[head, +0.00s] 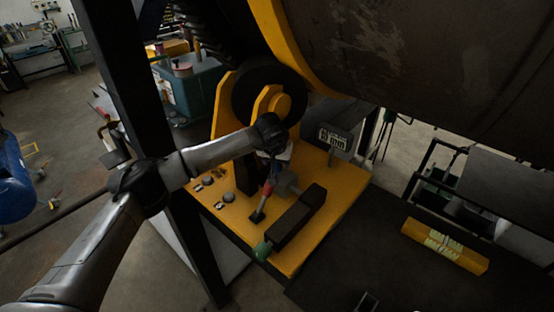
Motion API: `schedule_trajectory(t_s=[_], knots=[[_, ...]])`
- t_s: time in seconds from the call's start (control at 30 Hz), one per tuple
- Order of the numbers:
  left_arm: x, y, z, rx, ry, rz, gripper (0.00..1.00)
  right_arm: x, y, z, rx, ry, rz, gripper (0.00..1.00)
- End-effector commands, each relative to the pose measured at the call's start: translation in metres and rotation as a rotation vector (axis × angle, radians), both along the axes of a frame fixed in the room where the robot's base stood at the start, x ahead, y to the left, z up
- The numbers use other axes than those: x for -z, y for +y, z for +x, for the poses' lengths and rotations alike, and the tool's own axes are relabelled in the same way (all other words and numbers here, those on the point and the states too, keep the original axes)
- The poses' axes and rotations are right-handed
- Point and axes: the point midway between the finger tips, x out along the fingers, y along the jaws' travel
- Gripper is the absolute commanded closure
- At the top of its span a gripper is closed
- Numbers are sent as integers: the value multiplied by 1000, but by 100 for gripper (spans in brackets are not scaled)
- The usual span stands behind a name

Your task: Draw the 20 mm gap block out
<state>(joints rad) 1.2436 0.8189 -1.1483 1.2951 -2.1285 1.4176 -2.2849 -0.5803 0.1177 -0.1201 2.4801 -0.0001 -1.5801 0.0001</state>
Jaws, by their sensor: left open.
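My left gripper (270,172) is open and points down over the yellow base plate (330,212), in front of the roller. A slim red and dark piece shows right at its fingers; I cannot tell whether they touch it. A long dark bar (298,216) with a green end lies on the plate just right of the gripper. A small grey block (287,181) sits behind the bar, partly hidden. No label reading 20 mm is legible, so I cannot tell which piece is the gap block. My right gripper is not identifiable in view.
A grey sign (335,138) with a millimetre figure stands behind the plate. The big dark drum (420,55) hangs above. A yellow labelled block (445,246) lies on the dark surface at right. A dark post (110,90) rises beside my left arm.

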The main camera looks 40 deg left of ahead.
Motion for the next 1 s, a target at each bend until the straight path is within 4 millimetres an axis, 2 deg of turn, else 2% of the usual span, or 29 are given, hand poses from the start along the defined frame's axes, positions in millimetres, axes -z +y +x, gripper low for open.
schedule_trajectory(t_s=[0.07,0.67,1.0], knots=[[0,0,0,0,0,0,43,0,0,0,0,0,0,31],[0,0,0,0,0,0,100,0,0,0,-1,1,-1,31],[-4,0,0,0,0,-1,100,-2,-1,0,-3,0,-4,31]])
